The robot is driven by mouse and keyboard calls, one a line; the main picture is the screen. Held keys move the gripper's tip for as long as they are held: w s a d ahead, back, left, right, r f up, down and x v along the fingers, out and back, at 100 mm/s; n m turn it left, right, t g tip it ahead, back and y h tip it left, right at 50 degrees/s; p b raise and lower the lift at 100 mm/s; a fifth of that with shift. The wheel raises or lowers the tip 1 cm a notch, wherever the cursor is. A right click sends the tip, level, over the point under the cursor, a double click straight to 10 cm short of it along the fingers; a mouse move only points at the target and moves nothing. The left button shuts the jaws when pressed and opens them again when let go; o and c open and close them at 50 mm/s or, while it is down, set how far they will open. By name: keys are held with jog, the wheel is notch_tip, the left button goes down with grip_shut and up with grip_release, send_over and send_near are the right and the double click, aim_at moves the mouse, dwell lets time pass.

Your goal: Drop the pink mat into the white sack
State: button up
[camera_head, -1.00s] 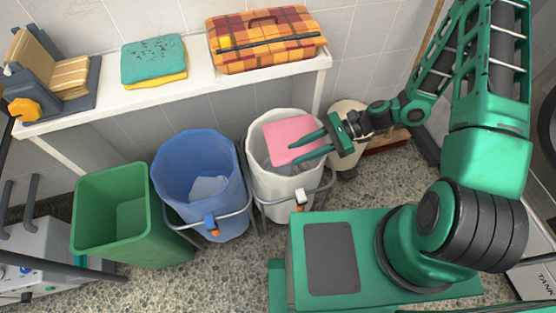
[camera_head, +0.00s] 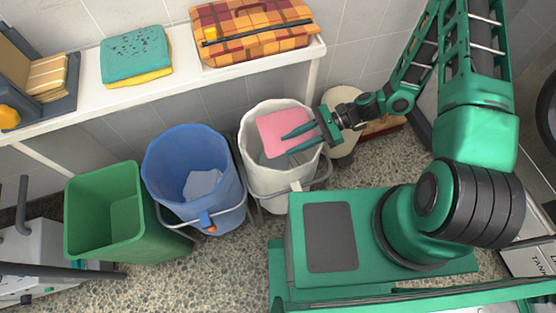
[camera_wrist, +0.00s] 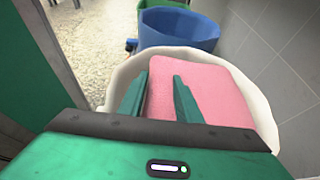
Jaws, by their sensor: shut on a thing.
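The pink mat (camera_head: 272,127) is held between the two green fingers of my gripper (camera_head: 290,143), over the mouth of the white sack (camera_head: 272,188). In the wrist view the pink mat (camera_wrist: 215,88) lies between and beyond the fingers of my gripper (camera_wrist: 163,95), and the pale rim of the white sack (camera_wrist: 118,80) curves around it. The gripper is shut on the mat. The mat is at or just above the rim; its exact height is hard to tell. The sack hangs in a metal frame.
A blue bin (camera_head: 190,165) with a pale cloth inside stands left of the sack, and a green bin (camera_head: 105,220) farther left. A white shelf (camera_head: 150,92) behind carries a teal and yellow sponge stack (camera_head: 137,55) and a plaid box (camera_head: 250,35). A cream container (camera_head: 345,143) stands right.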

jog(key=shift+f, duration=0.15)
jog(key=o, duration=1.2)
jog(key=shift+c, duration=0.2)
jog(key=v, duration=1.1)
jog(key=shift+a, duration=0.1)
